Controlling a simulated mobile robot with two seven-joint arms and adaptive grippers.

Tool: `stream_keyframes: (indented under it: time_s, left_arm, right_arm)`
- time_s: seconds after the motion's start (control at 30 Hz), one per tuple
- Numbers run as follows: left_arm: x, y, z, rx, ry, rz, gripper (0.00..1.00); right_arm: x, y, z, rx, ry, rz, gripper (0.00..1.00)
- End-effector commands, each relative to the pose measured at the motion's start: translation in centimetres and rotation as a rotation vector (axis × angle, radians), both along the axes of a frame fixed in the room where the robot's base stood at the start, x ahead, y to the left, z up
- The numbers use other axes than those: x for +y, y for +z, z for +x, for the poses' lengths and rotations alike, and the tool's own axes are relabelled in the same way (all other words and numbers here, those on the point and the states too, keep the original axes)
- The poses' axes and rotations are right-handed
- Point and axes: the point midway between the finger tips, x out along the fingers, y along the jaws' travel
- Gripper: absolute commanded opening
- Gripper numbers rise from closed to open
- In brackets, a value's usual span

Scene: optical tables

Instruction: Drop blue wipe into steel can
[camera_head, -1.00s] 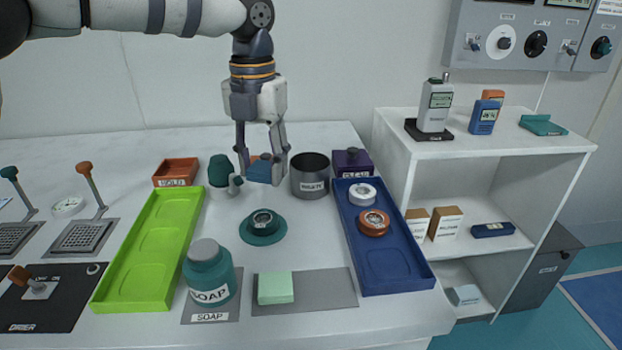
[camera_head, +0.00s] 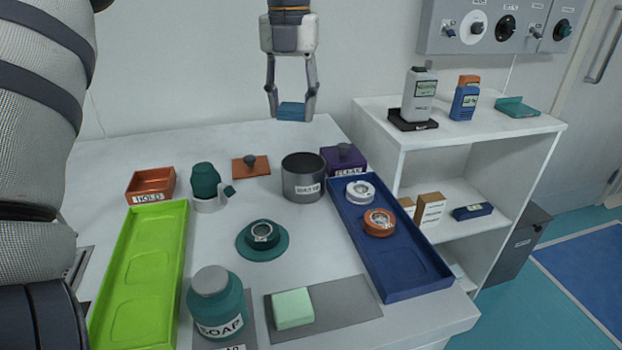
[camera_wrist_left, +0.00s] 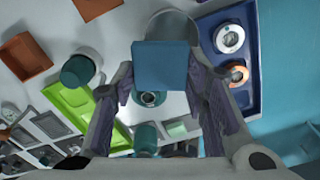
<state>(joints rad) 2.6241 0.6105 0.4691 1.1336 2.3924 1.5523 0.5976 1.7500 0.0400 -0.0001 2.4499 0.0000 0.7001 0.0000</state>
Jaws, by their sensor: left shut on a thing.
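The blue wipe (camera_head: 292,111) is a small folded block held between the fingertips of my left gripper (camera_head: 291,104), raised above the back of the table. It also shows large between the fingers in the left wrist view (camera_wrist_left: 160,66). The steel can (camera_head: 303,178) is a grey open cylinder labelled WASTE, standing on the table below the gripper. In the left wrist view the can (camera_wrist_left: 178,27) is partly hidden behind the wipe. My right gripper is in neither view.
An orange-brown lidded piece (camera_head: 251,166) lies left of the can. A purple box (camera_head: 345,160) and blue tray (camera_head: 400,268) stand to its right. A teal bottle (camera_head: 205,182), green tray (camera_head: 140,270) and soap jar (camera_head: 216,303) are further left and forward.

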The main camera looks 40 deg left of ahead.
Motion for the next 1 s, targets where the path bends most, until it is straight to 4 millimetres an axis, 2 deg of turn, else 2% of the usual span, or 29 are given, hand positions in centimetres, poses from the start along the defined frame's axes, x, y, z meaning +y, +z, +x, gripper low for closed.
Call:
stream_keyframes:
  time_s: [0.1, 0.3, 0.6, 0.63, 0.7, 1.0]
  left_arm:
    - [0.0, -1.8, -0.1, 0.002, 0.000, -0.001, 0.14]
    - [0.0, -3.9, 0.0, 0.000, 0.000, -0.001, 0.14]
    - [0.0, -4.2, 0.0, 0.000, 0.000, -0.001, 0.14]
    - [0.0, -4.2, 0.0, 0.000, 0.000, -0.001, 0.47]
    - [0.0, -4.2, 0.0, 0.000, 0.000, -0.001, 0.63]
    - [0.0, -4.1, 0.0, 0.000, 0.000, -0.001, 0.64]
  right_arm:
    - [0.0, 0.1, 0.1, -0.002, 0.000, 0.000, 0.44]
    - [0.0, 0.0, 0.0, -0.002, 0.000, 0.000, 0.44]
    - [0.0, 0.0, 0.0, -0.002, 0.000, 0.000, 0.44]
    - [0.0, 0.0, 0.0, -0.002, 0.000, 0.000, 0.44]
    - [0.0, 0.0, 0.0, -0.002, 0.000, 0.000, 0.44]
    - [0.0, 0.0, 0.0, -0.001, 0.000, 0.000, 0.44]
